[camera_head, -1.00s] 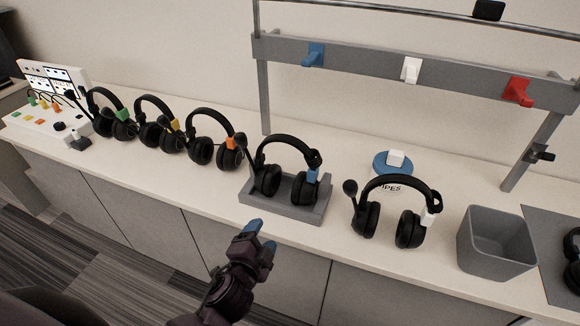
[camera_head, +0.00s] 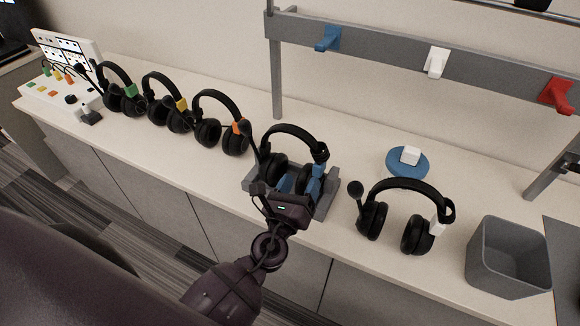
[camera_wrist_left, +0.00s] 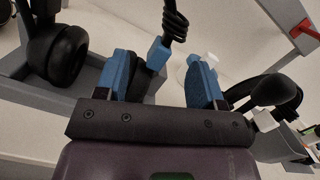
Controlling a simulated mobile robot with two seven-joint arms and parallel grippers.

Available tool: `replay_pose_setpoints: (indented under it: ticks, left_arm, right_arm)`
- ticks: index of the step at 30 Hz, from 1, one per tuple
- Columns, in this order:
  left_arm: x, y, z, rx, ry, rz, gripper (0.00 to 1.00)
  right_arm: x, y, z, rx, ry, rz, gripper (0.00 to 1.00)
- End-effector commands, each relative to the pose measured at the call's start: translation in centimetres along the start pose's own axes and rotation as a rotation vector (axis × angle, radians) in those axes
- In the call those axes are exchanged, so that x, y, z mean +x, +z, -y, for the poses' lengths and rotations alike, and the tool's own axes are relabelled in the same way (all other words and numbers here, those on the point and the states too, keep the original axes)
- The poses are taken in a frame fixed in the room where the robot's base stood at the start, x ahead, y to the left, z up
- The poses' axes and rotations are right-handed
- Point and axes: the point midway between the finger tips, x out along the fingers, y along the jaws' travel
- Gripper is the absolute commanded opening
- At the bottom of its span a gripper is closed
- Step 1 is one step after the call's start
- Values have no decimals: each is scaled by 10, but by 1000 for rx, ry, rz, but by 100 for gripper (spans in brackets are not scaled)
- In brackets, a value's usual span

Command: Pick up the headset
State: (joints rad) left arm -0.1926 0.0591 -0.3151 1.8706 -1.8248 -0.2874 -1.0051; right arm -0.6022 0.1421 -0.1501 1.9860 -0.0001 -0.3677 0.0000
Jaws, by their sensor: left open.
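The black headset with a blue tag (camera_head: 290,130) sits upright in a grey cradle (camera_head: 326,207) on the counter. My left gripper (camera_head: 301,182) is in front of it, its blue fingers open at the right ear cup. In the left wrist view, my open gripper (camera_wrist_left: 161,72) has the blue-tagged cup (camera_wrist_left: 142,80) between its fingers, nearer the left finger; contact cannot be told. The other ear cup (camera_wrist_left: 58,55) shows at the upper left there. The gripper hides part of the cradle and the right cup. My right gripper is not in view.
A white-tagged headset (camera_head: 405,187) stands to the right, beside a grey bin (camera_head: 508,258). An orange-tagged headset (camera_head: 217,103) and others stand to the left. A rail with coloured hooks (camera_head: 390,56) rises at the back.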

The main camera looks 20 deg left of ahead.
Motion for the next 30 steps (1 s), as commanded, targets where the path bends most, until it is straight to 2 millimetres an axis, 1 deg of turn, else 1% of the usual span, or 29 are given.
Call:
replay_pose_setpoints:
  ticks: [1, 6, 14, 21, 25, 30]
  left_arm:
    - [10, 3, 2, -3, -1, 3, 62]
    - [31, 2, 1, -4, -1, 1, 62]
    - [48, 2, 2, -7, 0, 1, 62]
    - [80, 5, 4, -6, -1, 1, 62]
    - [90, 4, 4, -7, 0, 0, 62]
    - [92, 3, 3, -7, 1, -1, 62]
  right_arm:
    - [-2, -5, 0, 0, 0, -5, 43]
    - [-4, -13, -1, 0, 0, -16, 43]
    - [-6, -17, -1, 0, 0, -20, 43]
    - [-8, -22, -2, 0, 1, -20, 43]
    - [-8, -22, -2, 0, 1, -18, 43]
    - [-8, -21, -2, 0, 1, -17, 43]
